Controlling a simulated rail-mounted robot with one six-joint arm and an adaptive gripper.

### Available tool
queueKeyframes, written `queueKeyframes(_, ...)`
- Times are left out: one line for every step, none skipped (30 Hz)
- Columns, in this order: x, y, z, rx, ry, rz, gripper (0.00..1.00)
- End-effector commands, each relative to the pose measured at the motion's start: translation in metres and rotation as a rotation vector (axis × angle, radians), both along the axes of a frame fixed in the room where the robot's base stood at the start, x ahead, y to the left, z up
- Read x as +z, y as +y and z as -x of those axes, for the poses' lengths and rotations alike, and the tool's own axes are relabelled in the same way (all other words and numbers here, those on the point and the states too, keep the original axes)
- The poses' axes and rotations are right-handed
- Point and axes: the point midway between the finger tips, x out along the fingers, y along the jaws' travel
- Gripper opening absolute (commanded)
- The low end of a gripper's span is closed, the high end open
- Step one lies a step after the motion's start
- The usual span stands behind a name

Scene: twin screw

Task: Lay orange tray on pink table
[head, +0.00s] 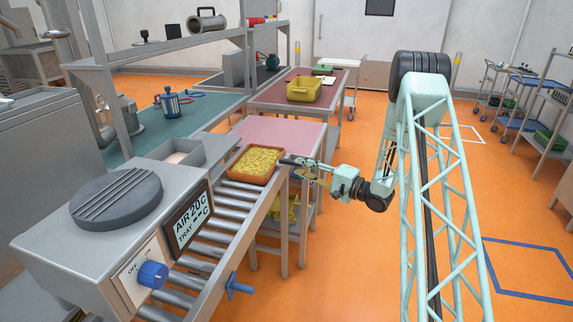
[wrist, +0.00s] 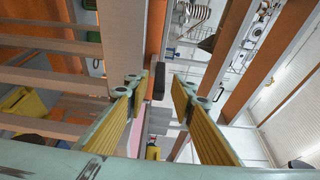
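The orange tray (head: 236,179), filled with yellow pieces, sits on the far end of the roller conveyor (head: 205,234) in the head view. The pink table (head: 283,131) stands just beyond that end, and its visible top is bare. My gripper (head: 287,162) is at the tray's right edge; the head view does not show whether they touch. In the wrist view the two yellow-padded fingers of my gripper (wrist: 158,92) are apart. A small dark block (wrist: 158,82) shows in the gap between them, and I cannot tell what it belongs to.
A grey machine with a blue knob (head: 153,275) stands at the near end of the conveyor. A yellow bin (head: 304,90) stands on a dark red table behind the pink one. Orange floor is open at right.

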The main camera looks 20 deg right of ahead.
Motion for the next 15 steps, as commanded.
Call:
queueKeyframes(-0.001, 0.005, -0.007, 0.002, -0.002, 0.001, 0.23)
queueKeyframes(-0.001, 0.007, -0.011, 0.001, -0.002, 0.001, 0.23)
queueKeyframes(-0.001, 0.01, -0.017, 0.001, -0.002, 0.002, 0.23)
queueKeyframes(-0.001, 0.012, -0.02, 0.002, -0.001, 0.002, 0.23)
queueKeyframes(0.0, 0.014, -0.024, 0.001, 0.0, 0.001, 0.23)
queueKeyframes(0.0, 0.017, -0.029, 0.001, 0.001, 0.0, 0.23)
queueKeyframes(0.001, 0.02, -0.033, 0.001, 0.0, 0.0, 0.23)
queueKeyframes(0.001, 0.022, -0.037, 0.001, 0.0, 0.0, 0.23)
queueKeyframes(0.001, 0.024, -0.042, 0.001, 0.0, 0.001, 0.23)
queueKeyframes(0.001, 0.026, -0.045, 0.001, 0.0, 0.001, 0.23)
queueKeyframes(0.001, 0.028, -0.048, 0.001, 0.0, 0.0, 0.23)
queueKeyframes(0.001, 0.03, -0.051, 0.001, 0.0, 0.0, 0.23)
queueKeyframes(0.001, 0.031, -0.054, 0.001, 0.0, 0.001, 0.23)
queueKeyframes(0.0, 0.033, -0.057, 0.001, 0.0, 0.001, 0.23)
queueKeyframes(0.001, 0.034, -0.06, 0.0, 0.0, 0.001, 0.23)
